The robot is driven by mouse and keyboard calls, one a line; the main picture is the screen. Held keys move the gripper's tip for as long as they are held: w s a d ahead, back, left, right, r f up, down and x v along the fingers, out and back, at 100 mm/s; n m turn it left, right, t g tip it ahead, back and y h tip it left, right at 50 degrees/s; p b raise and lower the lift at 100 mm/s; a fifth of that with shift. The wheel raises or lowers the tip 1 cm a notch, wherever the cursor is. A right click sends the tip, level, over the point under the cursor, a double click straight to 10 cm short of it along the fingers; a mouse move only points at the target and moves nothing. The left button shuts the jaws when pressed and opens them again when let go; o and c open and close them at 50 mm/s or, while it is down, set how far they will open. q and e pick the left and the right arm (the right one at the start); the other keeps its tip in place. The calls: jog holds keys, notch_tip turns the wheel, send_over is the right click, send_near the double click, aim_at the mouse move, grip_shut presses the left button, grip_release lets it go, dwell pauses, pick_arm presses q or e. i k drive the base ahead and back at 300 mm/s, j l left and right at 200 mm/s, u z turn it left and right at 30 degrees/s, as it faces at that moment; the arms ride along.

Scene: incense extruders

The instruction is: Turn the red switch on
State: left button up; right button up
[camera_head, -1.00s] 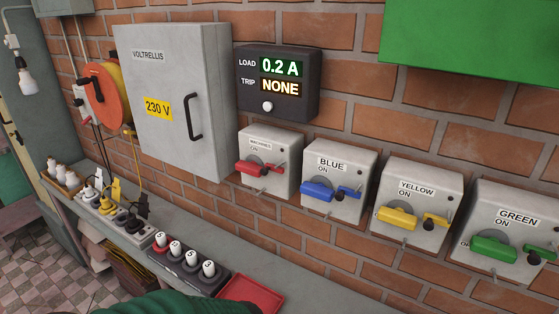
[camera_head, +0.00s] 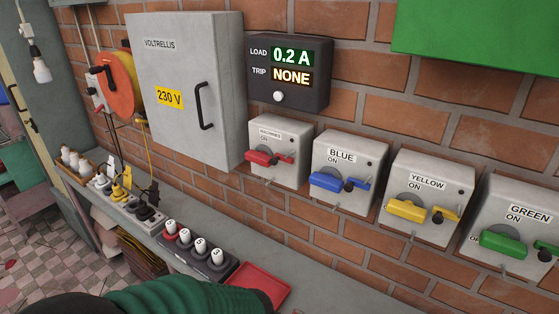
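The red switch (camera_head: 262,158) is a red lever on a grey wall box (camera_head: 284,178). The box's small label looks like "MACHINES", with "ON" printed under it. The lever lies roughly level across the front, below the "ON" mark, with a small dark knob at its right end. Nothing touches it. Neither gripper shows. A green ribbed sleeve that looks like part of my arm crosses the bottom edge, well below the switch; its far end is dark and I see no fingers there.
Blue (camera_head: 337,182), yellow (camera_head: 420,212) and green (camera_head: 503,243) levers sit on similar boxes to the right. A dark display (camera_head: 288,72) above reads load 0.2 A, trip NONE. A grey cabinet (camera_head: 185,90) stands left. The bench below holds numbered white-topped pegs (camera_head: 200,246) and a red tray (camera_head: 262,283).

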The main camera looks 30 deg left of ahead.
aim_at(261, 158)
jog(key=j+u, duration=0.1)
jog(key=u, duration=1.3)
jog(key=i+l, duration=0.05)
